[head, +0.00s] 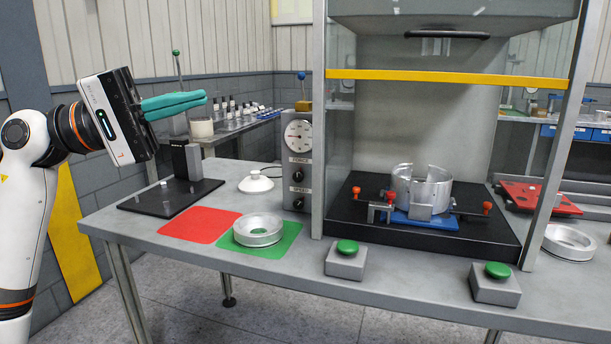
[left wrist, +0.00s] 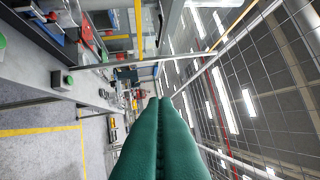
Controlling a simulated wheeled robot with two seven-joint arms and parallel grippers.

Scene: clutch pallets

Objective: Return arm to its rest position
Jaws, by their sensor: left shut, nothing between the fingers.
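My left gripper (head: 204,98) is at the upper left of the head view, raised above the bench's left end. Its green fingers lie together, shut and empty, pointing right. In the left wrist view the two green fingers (left wrist: 160,100) are side by side with nothing between them. The fingers are above and apart from the black stand (head: 172,197) on the bench. My right gripper is not in view.
The grey bench (head: 330,270) carries a red mat (head: 199,225), a green mat (head: 285,240) with a metal ring (head: 258,229), a white cone-shaped part (head: 256,182), a gauge box (head: 298,150) and two green buttons (head: 347,247). A press frame (head: 319,120) with a metal cylinder (head: 421,188) stands right.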

